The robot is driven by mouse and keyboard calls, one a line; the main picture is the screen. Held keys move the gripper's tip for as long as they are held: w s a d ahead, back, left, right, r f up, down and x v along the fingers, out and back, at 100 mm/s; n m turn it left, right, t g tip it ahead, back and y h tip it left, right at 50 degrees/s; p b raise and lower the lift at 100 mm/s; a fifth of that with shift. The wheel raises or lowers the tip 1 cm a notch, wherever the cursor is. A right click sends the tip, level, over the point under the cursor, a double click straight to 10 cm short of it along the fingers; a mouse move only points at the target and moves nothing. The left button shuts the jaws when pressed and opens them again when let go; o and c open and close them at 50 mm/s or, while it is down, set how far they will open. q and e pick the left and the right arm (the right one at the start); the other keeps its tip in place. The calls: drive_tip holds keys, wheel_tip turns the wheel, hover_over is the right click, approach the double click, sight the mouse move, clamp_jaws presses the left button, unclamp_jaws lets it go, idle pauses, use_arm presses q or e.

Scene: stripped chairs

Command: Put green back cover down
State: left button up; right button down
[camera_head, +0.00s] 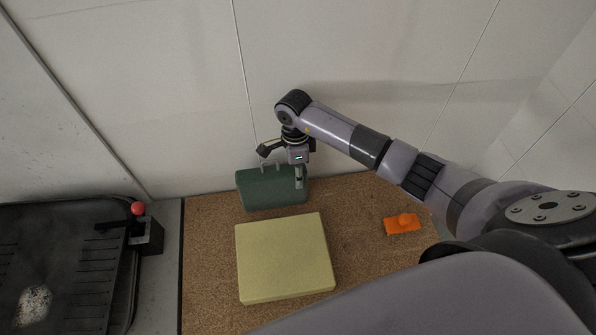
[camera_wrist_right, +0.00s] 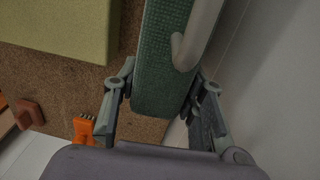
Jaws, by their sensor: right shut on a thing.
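The green back cover (camera_head: 270,190) stands on edge, slightly tilted, at the back of the brown surface near the wall, behind the yellow block. Metal hooks show along its top edge. My right gripper (camera_head: 300,178) reaches it from above at its right end. In the right wrist view the green back cover (camera_wrist_right: 162,75) lies between the two fingers of my right gripper (camera_wrist_right: 160,100), which is shut on it. A pale curved hook shows on its face there. I cannot tell whether its lower edge touches the surface. My left gripper is in neither view.
A yellow foam block (camera_head: 284,258) lies on the brown surface (camera_head: 208,265) in front of the cover. An orange tool (camera_head: 402,224) lies to the right. A black machine with a red knob (camera_head: 138,208) is at the left. The wall (camera_head: 340,60) is close behind.

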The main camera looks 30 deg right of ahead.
drive_tip(key=shift+f, duration=0.2)
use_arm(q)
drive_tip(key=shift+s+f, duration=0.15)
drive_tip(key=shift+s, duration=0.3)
use_arm(e)
drive_tip(key=c, duration=1)
unclamp_jaws()
drive_tip(key=shift+r, duration=0.1)
drive_tip(key=shift+o, duration=0.2)
drive_tip(key=r, duration=0.3)
drive_tip(key=r+b, duration=0.1)
drive_tip(key=r, duration=0.3)
drive_tip(key=w+r+b, duration=0.1)
drive_tip(key=r, duration=0.3)
drive_tip(key=shift+r, duration=0.6)
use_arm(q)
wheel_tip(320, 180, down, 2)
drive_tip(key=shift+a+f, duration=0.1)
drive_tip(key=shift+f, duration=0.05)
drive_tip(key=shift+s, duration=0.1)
use_arm(e)
drive_tip(key=shift+f, duration=0.1)
